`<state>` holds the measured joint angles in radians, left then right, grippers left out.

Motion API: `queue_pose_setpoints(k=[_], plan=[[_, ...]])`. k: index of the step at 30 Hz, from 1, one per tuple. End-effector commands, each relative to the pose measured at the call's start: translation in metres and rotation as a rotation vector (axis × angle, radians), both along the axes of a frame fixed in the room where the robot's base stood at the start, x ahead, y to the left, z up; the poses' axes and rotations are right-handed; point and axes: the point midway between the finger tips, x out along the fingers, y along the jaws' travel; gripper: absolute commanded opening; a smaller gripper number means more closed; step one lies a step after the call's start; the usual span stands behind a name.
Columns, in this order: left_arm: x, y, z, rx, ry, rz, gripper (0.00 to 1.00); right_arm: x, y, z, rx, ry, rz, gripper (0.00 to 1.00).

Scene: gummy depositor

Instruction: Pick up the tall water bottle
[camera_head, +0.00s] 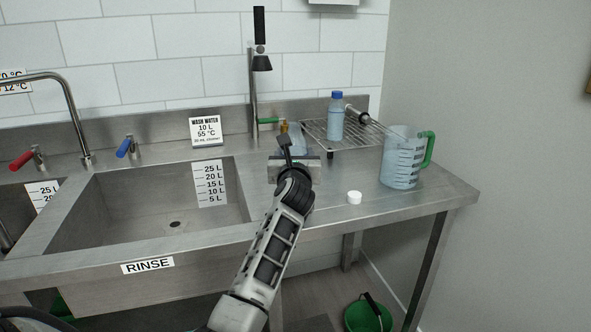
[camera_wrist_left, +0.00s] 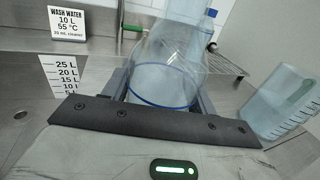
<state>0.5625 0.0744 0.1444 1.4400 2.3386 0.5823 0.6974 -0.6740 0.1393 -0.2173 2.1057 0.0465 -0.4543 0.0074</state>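My left gripper (camera_head: 290,160) is over the counter just right of the rinse sink. In the left wrist view its fingers (camera_wrist_left: 165,90) stand well apart on both sides of a large clear, bluish bottle (camera_wrist_left: 168,65) with a blue ring near its lower end. Whether they press on it, I cannot tell. In the head view this bottle (camera_head: 296,137) is mostly hidden behind the gripper. A blue-capped water bottle (camera_head: 336,117) stands upright on the wire rack, apart from the gripper; it also shows in the left wrist view (camera_wrist_left: 204,40). My right gripper is not in view.
A graduated jug (camera_head: 401,160) with a green handle stands right of the wire rack (camera_head: 315,130). A small white cap (camera_head: 354,197) lies on the counter. The rinse sink (camera_head: 130,215) is to the left. A tall faucet (camera_head: 253,90) rises behind.

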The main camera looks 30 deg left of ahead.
Motion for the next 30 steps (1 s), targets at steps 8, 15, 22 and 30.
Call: queue_pose_setpoints(k=[8, 15, 22, 30], plan=[[0.000, 0.000, 0.000, 0.000, 0.000, 0.000, 0.33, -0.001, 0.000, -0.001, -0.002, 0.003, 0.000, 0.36], [0.000, 0.000, 0.013, 0.001, -0.003, 0.000, 0.33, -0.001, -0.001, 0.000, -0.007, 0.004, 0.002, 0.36], [-0.010, -0.013, 0.053, -0.001, -0.008, -0.002, 0.33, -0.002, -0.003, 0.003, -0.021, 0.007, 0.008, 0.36], [-0.050, -0.061, 0.101, -0.005, -0.005, -0.004, 0.33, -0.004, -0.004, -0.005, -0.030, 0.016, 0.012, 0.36]])
